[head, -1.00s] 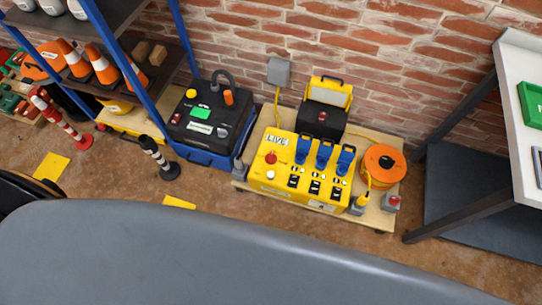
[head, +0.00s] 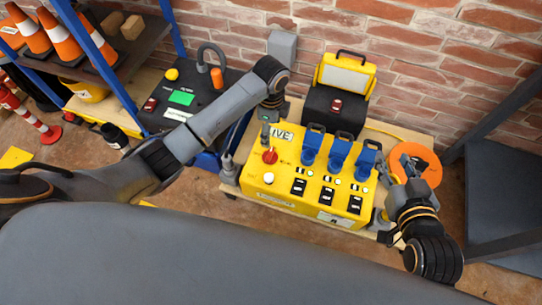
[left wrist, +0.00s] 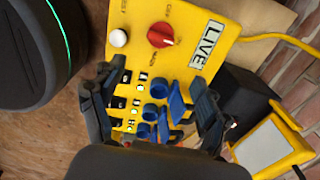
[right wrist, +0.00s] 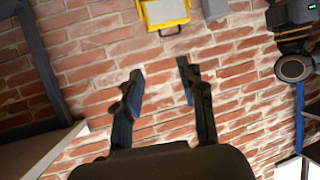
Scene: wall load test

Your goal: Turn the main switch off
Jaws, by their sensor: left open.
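The main switch is a red rotary knob (head: 270,156) on top of the yellow panel box (head: 320,205). In the left wrist view the knob (left wrist: 160,34) sits beside a white button (left wrist: 118,38) and the LIVE label (left wrist: 206,47). I cannot tell surely which position it is turned to. My left gripper (head: 267,122) hangs above the box's back left corner, near the knob and apart from it. Its fingers are spread and empty in the left wrist view (left wrist: 152,95). My right gripper (head: 402,172) is open and empty at the box's right, facing the brick wall (right wrist: 225,120).
Several blue levers (head: 340,155) stand on the box right of the knob. A black case with a yellow lid (head: 338,98) stands behind. An orange cable reel (head: 427,160) lies at right, partly hidden by my right gripper. A black unit (head: 190,85) and shelf are at left.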

